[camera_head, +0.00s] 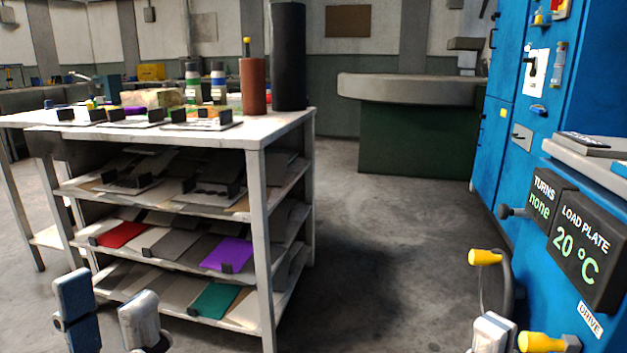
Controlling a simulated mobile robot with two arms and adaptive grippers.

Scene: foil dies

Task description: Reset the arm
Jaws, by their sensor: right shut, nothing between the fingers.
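My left gripper (107,312) is at the bottom left, in front of the shelf rack, with its two fingers apart and nothing seen between them. My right gripper (494,331) is at the bottom right, beside the blue machine, shut and empty; most of it is cut off by the lower edge. Neither gripper is seen touching anything.
A white shelf rack (256,225) at left holds a red plate (121,234), a purple plate (227,253) and a teal plate (214,300). The blue machine (507,130) stands at right with yellow-tipped handles (486,257). Open floor (385,240) lies between.

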